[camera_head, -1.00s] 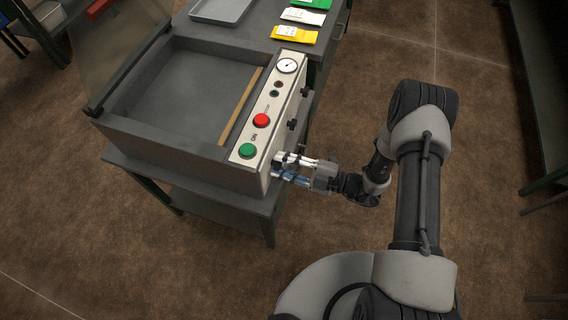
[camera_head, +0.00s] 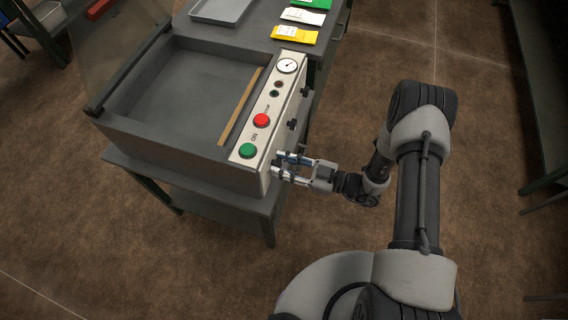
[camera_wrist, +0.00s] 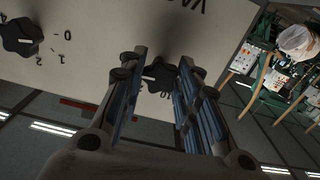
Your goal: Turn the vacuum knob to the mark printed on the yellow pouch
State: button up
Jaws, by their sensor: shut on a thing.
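The vacuum knob (camera_wrist: 160,76) is black and lobed with a white pointer line, on the side panel of the vacuum machine (camera_head: 190,148). In the wrist view, part of a "VA" label and a "10" show near it. My gripper (camera_wrist: 157,68) is shut on the knob, one finger on each side. In the head view my gripper (camera_head: 280,167) reaches the panel's near end from the right and the knob is hidden. The yellow pouch (camera_head: 294,35) lies on the bench beyond the machine; its printed mark is too small to read.
A second black knob (camera_wrist: 22,37) with marks 0, 1 and 2 sits beside the gripped one. The machine's top has a gauge (camera_head: 288,65), a red button (camera_head: 261,120) and a green button (camera_head: 247,150). White (camera_head: 303,16) and green pouches (camera_head: 311,3) and a tray (camera_head: 221,10) lie behind.

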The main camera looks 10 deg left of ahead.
jog(key=shift+m, duration=0.6)
jog(key=o, duration=1.1)
jog(key=shift+c, duration=0.2)
jog(key=shift+d, duration=0.1)
jog(key=d, duration=0.7)
jog(key=shift+s+d, duration=0.15)
jog(key=shift+s, duration=0.15)
jog(key=shift+r, duration=0.1)
